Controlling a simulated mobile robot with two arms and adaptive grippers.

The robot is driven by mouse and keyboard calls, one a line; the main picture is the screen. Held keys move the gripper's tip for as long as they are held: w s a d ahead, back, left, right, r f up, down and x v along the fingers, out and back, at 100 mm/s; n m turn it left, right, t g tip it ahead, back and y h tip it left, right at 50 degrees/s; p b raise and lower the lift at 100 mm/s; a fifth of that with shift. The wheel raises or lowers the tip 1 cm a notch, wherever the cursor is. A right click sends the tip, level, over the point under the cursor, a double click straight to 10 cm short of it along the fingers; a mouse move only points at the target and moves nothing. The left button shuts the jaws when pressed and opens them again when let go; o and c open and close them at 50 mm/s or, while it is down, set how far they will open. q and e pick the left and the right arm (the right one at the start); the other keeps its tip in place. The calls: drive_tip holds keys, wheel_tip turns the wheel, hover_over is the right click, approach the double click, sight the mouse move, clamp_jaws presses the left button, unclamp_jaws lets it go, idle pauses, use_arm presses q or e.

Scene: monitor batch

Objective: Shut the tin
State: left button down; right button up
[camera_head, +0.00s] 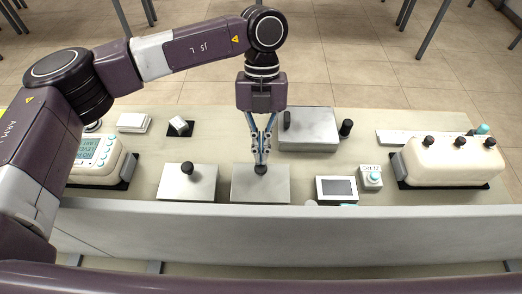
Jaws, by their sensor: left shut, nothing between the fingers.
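My left gripper (261,160) reaches down from above. Its fingers are shut and empty, with the tips right at the dark round knob (261,170) on a flat grey box (275,188). I cannot tell whether the tips touch the knob. A similar pale box (201,190) with a dark knob (187,168) stands to its left. A larger grey box (312,132) with a dark upright handle (287,120) stands behind to the right. None is clearly marked as the tin, and I cannot make out an open lid. My right gripper is out of view.
A cream device with a screen (98,148) is at the left, and a cream unit with dark knobs (455,165) at the right. A small display (337,188) and a button box (370,178) sit near the front edge. Small white blocks (133,122) lie at the back left.

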use_arm(q)
drive_tip(key=shift+w+f+g, duration=0.2)
drive_tip(key=shift+f+g, duration=0.05)
drive_tip(key=shift+g, duration=0.25)
drive_tip(key=shift+s, duration=0.1)
idle(0.4)
